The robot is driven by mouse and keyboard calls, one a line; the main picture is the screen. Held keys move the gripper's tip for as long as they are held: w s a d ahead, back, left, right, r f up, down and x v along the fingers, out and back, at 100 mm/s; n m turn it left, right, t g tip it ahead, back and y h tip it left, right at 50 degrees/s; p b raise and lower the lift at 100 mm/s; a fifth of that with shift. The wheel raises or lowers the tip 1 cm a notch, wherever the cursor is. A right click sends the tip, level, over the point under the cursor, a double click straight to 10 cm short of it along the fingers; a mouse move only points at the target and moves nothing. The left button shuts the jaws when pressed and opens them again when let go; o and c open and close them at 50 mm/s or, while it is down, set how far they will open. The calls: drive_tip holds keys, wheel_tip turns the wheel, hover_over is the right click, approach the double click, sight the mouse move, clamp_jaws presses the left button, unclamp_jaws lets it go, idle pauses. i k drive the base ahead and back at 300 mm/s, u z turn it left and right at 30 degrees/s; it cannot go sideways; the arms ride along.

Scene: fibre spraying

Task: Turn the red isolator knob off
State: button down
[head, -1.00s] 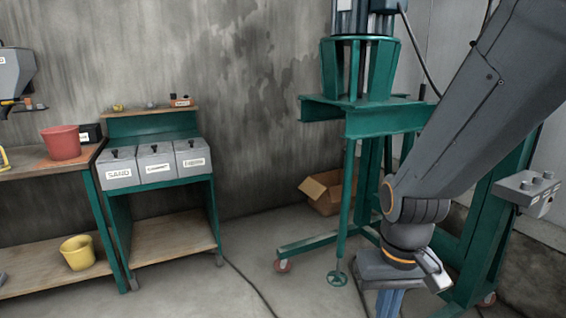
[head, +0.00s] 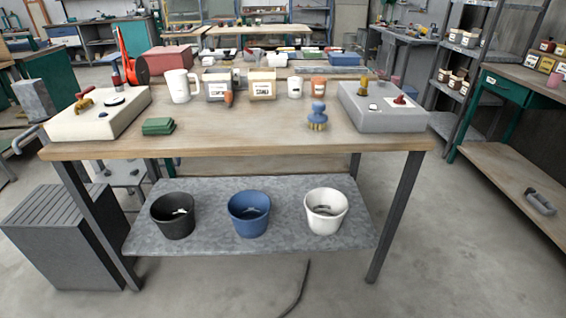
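A small red knob (head: 400,99) sits on a pale plate on the sloped top of a grey control box (head: 385,122). The box stands at the right end of the wooden workbench (head: 245,143). The knob is too small in the picture for its turned position to be read. My gripper and arm are not in view.
A cream box (head: 85,124) with a yellow handle stands at the bench's left end. Black, blue and white buckets (head: 326,222) stand below. Floor right of the bench is clear.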

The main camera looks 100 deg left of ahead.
sight(400, 101)
drive_tip(key=u, duration=2.55)
drive_tip(key=i, duration=1.95)
drive_tip(key=u, duration=0.3)
